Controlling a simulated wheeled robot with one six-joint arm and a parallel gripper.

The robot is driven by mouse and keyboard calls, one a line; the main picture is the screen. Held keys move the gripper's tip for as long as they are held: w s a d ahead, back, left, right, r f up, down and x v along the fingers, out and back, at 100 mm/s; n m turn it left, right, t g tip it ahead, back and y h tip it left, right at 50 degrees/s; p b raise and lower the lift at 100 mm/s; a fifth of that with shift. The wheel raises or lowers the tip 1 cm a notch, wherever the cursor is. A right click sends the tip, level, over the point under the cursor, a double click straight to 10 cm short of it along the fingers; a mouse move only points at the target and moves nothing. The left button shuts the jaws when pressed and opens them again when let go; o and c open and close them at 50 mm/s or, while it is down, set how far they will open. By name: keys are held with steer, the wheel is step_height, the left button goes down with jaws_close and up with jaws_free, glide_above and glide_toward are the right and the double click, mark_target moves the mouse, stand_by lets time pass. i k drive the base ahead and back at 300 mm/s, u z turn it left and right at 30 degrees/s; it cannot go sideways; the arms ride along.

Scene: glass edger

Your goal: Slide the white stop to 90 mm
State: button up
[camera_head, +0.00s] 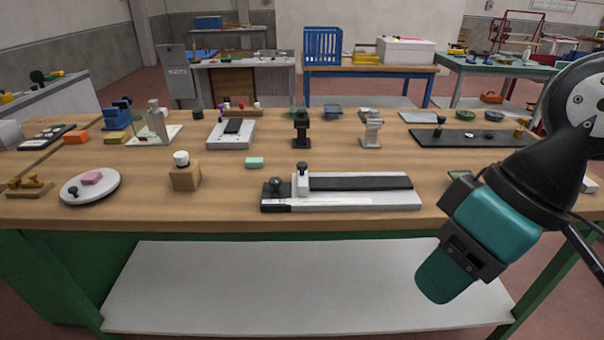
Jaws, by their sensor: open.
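The white stop (302,187) is a small upright block with a black knob on top. It sits near the left end of a slide fixture on the front of the wooden bench. The fixture has a pale base (390,202) with a dark strip along its length and a dark round knob (276,186) at its left end. Any scale marks are too small to read. My gripper (445,278) is at the lower right, in front of the bench edge, apart from the stop and pointing down to the left. It is open, and nothing shows in it.
On the bench (225,215), a white cup (181,158) stands on a wooden block left of the fixture, and a green block (255,162) lies behind. A round white plate (90,187) is farther left. A dark mat (470,138) lies back right. Bare wood surrounds the fixture.

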mark_target(301, 166)
steer(key=z, duration=0.05)
steer(key=k, duration=0.5)
steer(key=u, duration=0.95)
steer(key=i, duration=1.35)
steer(key=z, duration=0.9)
